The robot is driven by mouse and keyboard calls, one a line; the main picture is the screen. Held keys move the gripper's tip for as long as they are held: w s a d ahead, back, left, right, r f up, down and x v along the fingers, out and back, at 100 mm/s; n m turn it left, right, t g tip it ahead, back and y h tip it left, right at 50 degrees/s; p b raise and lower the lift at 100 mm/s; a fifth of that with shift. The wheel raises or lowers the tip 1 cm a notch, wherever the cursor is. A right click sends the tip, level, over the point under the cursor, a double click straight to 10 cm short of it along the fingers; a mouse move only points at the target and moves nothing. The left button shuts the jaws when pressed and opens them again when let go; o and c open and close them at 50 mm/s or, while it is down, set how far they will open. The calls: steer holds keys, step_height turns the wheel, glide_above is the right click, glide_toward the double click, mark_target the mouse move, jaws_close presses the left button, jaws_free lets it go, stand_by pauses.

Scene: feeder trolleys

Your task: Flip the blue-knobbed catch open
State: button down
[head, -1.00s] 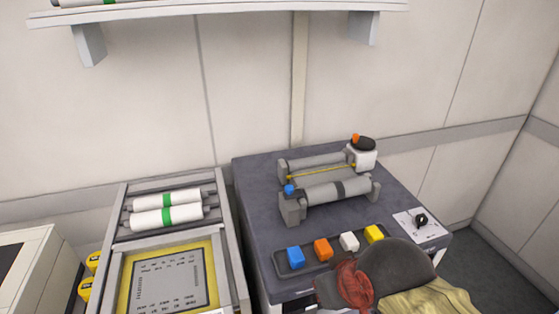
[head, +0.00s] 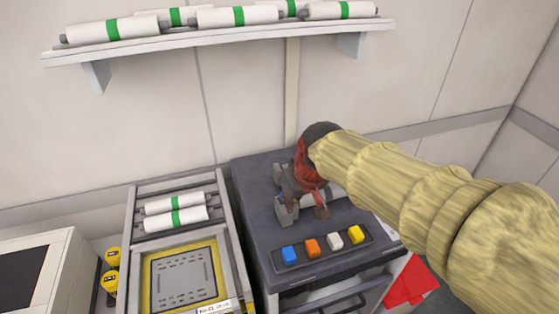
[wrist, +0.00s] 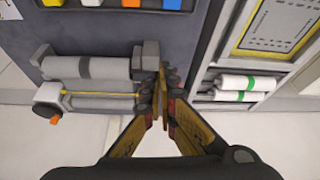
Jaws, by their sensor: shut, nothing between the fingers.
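The roller unit (head: 284,212) stands on the dark trolley top, and my gripper covers much of it in the head view. In the wrist view its grey roller (wrist: 98,68), yellow strip and white end housing (wrist: 47,97) show. The blue-knobbed catch is not visible now; my gripper hides it at the unit's end. My gripper (head: 306,206) points down over that end. In the wrist view my gripper (wrist: 163,80) has its fingertips together, right beside the grey end block (wrist: 149,58). It is shut and holds nothing. Whether it touches the catch cannot be told.
A tray (head: 272,262) with blue, orange, white and yellow blocks lies in front of the unit. A trolley (head: 137,240) with green-banded rolls stands to the left. A shelf (head: 220,39) with more rolls hangs above. A red sheet-like object (head: 411,283) shows at lower right.

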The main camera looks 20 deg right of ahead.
steer(key=w+d+r+n+p, duration=0.1)
steer(key=w+r+p, duration=0.2)
steer(key=w+p, duration=0.9)
steer(key=shift+w+d+g, duration=0.15)
steer(key=shift+w+g, duration=0.25)
steer(key=shift+w, duration=0.75)
step_height(320, 180, down, 9)
steer(key=p, duration=0.2)
steer(key=shift+s+f, duration=0.15)
steer(key=shift+s, duration=0.15)
steer(key=shift+s, duration=0.1)
